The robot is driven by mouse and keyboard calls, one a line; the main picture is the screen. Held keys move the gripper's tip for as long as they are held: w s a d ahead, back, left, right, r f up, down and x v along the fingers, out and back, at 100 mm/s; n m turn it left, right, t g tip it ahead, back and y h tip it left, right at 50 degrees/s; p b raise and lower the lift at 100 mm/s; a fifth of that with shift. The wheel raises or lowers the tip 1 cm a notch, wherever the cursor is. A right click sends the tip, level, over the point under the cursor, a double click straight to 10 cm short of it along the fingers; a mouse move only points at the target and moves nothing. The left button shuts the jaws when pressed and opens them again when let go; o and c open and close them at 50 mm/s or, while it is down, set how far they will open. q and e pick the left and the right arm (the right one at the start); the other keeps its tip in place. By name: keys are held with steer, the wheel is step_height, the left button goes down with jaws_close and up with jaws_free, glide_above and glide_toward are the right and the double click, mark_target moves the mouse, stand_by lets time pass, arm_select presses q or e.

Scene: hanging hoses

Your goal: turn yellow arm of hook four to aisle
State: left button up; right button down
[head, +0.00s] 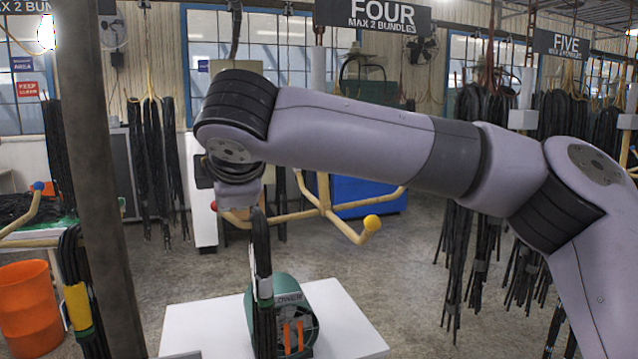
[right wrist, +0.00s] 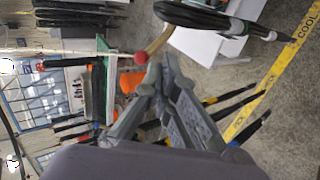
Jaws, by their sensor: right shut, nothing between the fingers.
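Hook four hangs under the FOUR sign (head: 383,17). Its yellow-tipped tan arm (head: 371,223) points toward the front right and looks bare. The red-tipped arm (head: 213,206) reaches left; its red ball (right wrist: 140,58) also shows in the right wrist view. A black hose bundle (head: 262,250) hangs at that side, and it crosses the top of the right wrist view (right wrist: 200,18). My right gripper (right wrist: 157,72) is shut and empty, its fingertips close beside the red ball. In the head view my right arm hides part of the hook, and the fingers are not clear. My left gripper is not in view.
A white table (head: 345,320) with a green reel (head: 294,312) stands below. A dark post (head: 95,150) and an orange bin (head: 27,305) are at left. Hose bundles (head: 480,240) hang at right under the FIVE sign (head: 563,44). Open floor lies behind the hook.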

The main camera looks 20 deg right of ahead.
steer(key=shift+s+d+r, duration=1.05)
steer(key=shift+d+r, duration=0.1)
steer(key=shift+r, duration=2.2)
steer(key=s+b, duration=0.3)
steer(key=s, duration=0.9)
steer(key=shift+d, duration=0.2)
